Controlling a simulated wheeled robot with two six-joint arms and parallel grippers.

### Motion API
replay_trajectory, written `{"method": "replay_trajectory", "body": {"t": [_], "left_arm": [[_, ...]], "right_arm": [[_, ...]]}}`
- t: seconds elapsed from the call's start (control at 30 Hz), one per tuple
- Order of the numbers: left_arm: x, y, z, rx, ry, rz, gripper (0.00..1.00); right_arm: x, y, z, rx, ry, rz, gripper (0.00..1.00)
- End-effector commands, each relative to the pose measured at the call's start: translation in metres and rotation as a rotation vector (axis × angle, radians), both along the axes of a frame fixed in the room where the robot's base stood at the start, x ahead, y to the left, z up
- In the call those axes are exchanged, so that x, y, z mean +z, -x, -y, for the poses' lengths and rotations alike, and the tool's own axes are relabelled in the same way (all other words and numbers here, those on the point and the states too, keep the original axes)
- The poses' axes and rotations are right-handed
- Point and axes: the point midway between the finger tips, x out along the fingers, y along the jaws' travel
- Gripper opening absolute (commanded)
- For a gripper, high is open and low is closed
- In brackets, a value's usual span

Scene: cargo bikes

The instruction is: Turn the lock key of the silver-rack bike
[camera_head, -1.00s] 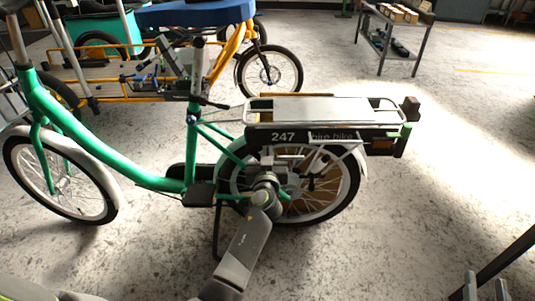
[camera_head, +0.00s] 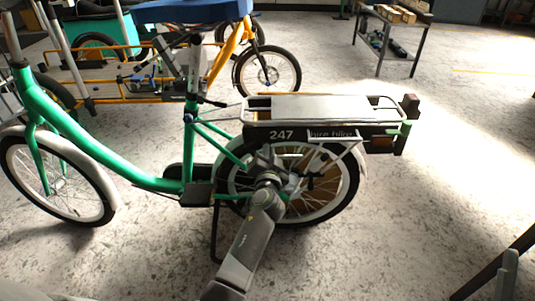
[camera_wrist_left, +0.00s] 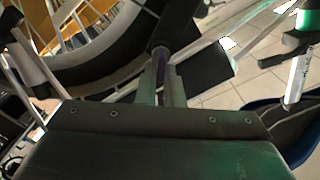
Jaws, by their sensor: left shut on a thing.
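The green bike with the silver rack (camera_head: 310,107) stands side-on in the head view, with "247" and "hire bike" on its dark side panel. My left arm reaches up from the bottom to the rear wheel (camera_head: 350,185). My left gripper (camera_head: 285,180) is at the near side of this wheel, below the rack. In the left wrist view the gripper (camera_wrist_left: 163,85) is shut on a small dark purplish piece, which seems to be the lock key (camera_wrist_left: 160,62). The fingers and wrist hide most of the key and lock. Grey finger-like parts, seemingly my right gripper (camera_head: 508,270), show at the lower right.
A yellow cargo bike (camera_head: 125,98) with a blue top stands behind. A small workbench (camera_head: 395,40) with boxes stands at the back right. A dark slanting bar (camera_head: 505,258) crosses the lower right. The floor to the right of the bike is open.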

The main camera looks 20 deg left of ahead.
Motion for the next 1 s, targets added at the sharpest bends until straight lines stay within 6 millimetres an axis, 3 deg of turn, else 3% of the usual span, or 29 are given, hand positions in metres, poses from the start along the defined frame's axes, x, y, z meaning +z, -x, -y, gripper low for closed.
{"method": "replay_trajectory", "body": {"t": [0.47,1.0], "left_arm": [[-0.004,-0.001,0.004,-0.001,-0.434,-0.125,0.00],[-0.008,-0.001,0.005,-0.002,-0.787,-0.226,0.00]], "right_arm": [[0.000,-0.001,0.000,0.000,-0.002,-0.008,0.36],[-0.027,-0.016,0.008,-0.012,-0.047,-0.182,0.36]]}}
